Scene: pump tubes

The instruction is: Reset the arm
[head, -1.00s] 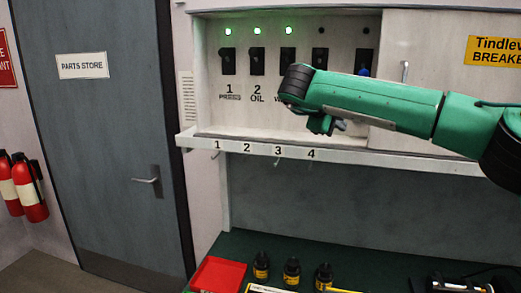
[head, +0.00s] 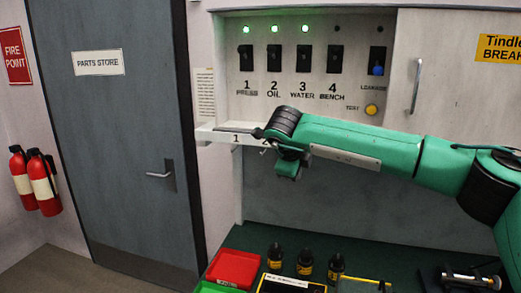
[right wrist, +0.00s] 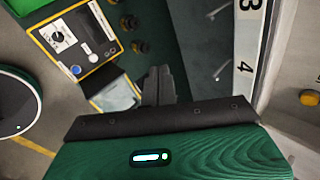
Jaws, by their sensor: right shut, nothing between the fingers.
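My right arm comes in from the right in the head view, across the front of the breaker cabinet (head: 235,95). Its gripper (head: 287,172) points down, just below the numbered ledge (head: 215,135), and is shut and empty. In the right wrist view the dark fingers (right wrist: 158,85) are together, with nothing between them. The arm hides much of the ledge in the head view. Switches 1 PRESS (head: 246,58), 2 OIL (head: 274,58) and 3 WATER (head: 304,58) have lit green lamps above them. Switch 4 BENCH (head: 335,59) has a dark lamp. My left gripper is not in view.
Below are a red tray (head: 233,267), several dark bottles (head: 275,256) and a panel with a dial (right wrist: 68,38). Hooks (right wrist: 220,72) stick out from the ledge. A cabinet handle (head: 416,85) and a yellow TEST button (head: 371,109) are above the arm.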

